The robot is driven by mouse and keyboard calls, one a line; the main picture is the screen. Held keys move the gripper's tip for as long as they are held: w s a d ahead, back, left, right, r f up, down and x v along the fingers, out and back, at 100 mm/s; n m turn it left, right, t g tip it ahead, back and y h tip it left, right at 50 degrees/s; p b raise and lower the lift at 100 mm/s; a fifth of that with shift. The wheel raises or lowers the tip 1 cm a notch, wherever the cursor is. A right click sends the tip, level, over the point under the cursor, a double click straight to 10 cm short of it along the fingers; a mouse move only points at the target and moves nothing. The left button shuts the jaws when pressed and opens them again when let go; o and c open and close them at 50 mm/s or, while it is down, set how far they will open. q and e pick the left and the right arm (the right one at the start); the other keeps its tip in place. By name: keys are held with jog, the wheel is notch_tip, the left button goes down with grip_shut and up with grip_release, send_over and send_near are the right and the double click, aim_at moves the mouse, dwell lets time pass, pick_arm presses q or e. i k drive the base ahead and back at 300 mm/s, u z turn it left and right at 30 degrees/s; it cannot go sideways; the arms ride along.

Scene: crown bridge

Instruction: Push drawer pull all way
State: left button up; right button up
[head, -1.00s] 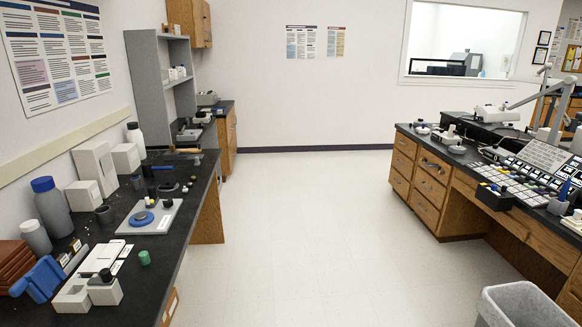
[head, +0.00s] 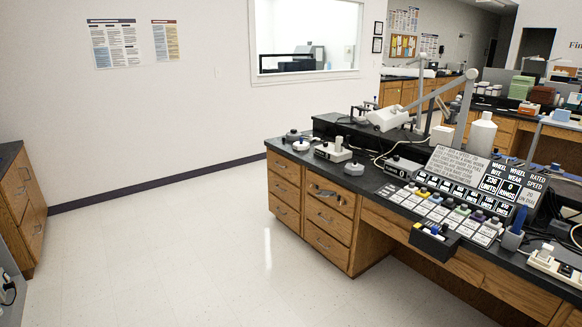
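The right bench has wooden drawers in two columns. In the near column, the top drawer (head: 331,195) shows a dark opening with greyish contents along its top and looks partly open; how far is hard to tell. The drawers below it (head: 325,219) look shut, and so do the far-column drawers (head: 284,190). A small black tray-like box (head: 434,241) with a yellow item juts out from the bench's front edge, below the rows of labelled blocks. Neither of my grippers is in view.
The black bench top (head: 345,179) carries small instruments, a slanted sign board (head: 460,175), a white bottle (head: 481,134) and a jointed lamp arm. A wooden cabinet (head: 22,205) stands at the left edge. The pale floor (head: 190,255) between is clear.

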aim_at(329, 194)
jog(key=z, duration=0.3)
jog(key=i, duration=2.2)
jog(key=z, duration=0.6)
jog(key=i, duration=1.2)
jog(key=z, duration=0.5)
